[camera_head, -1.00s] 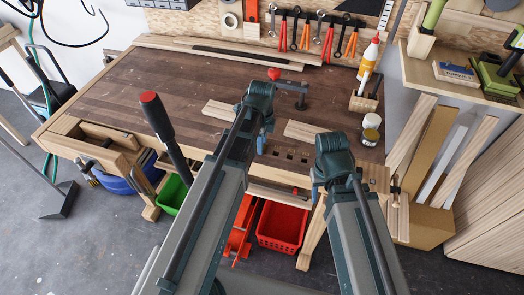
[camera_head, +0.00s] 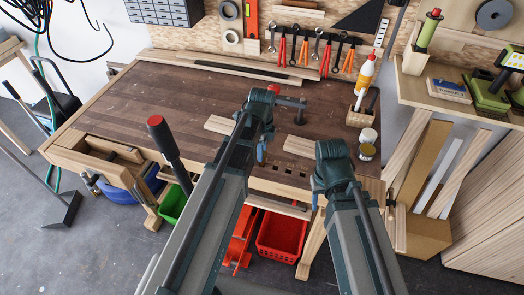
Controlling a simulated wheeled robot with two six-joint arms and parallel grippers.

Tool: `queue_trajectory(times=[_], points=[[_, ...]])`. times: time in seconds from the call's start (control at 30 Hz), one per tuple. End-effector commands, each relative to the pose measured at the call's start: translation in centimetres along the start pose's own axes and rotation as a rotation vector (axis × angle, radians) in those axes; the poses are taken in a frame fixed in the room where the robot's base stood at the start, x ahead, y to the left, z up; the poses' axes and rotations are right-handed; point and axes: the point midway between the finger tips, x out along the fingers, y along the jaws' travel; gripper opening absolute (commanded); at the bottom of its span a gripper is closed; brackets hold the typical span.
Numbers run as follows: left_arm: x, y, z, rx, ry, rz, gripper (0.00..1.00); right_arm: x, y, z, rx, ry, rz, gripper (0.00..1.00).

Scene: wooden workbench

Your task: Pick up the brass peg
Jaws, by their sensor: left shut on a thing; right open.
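No brass peg can be made out in the head view. My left gripper (camera_head: 262,151) hangs at the end of the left arm, over the front part of the workbench (camera_head: 165,97). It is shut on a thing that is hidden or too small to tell. A block with dark square holes (camera_head: 289,168) lies just right of it, near the bench's front edge. My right gripper (camera_head: 316,196) is at the bench's front edge, mostly hidden by its own wrist. It is open.
A holdfast with a red knob (camera_head: 274,89) stands behind my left wrist. Pale wood pieces (camera_head: 219,125) lie nearby. A glue bottle (camera_head: 366,72), wooden holder (camera_head: 359,118) and jars (camera_head: 367,152) stand at the right. The bench's left half is mostly clear.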

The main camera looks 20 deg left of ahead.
Motion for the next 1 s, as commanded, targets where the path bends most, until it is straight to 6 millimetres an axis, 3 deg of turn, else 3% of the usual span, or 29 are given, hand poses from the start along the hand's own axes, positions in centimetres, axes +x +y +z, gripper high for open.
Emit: queue_trajectory(times=[0.03, 0.27, 0.6, 0.8, 1.0], points=[[-1.4, 0.0, 0.0, 0.000, 0.000, 0.000, 0.00, -1.4, 0.1, 0.1, 0.000, 0.000, 0.000, 0.50], [-4.8, 0.0, 0.0, 0.000, 0.000, 0.000, 0.00, -4.8, 0.5, 0.3, 0.000, 0.000, 0.000, 0.50], [-11.3, 0.0, 0.0, 0.000, 0.000, 0.000, 0.00, -11.2, 1.1, 0.7, -0.002, 0.000, 0.000, 0.50], [-13.4, 0.0, 0.0, 0.000, 0.000, 0.000, 0.00, -13.3, 1.3, 0.8, 0.003, 0.000, -0.001, 0.50], [-13.8, 0.0, 0.0, 0.000, 0.000, 0.000, 0.00, -13.7, 1.3, 0.8, 0.005, 0.000, -0.002, 0.50]])
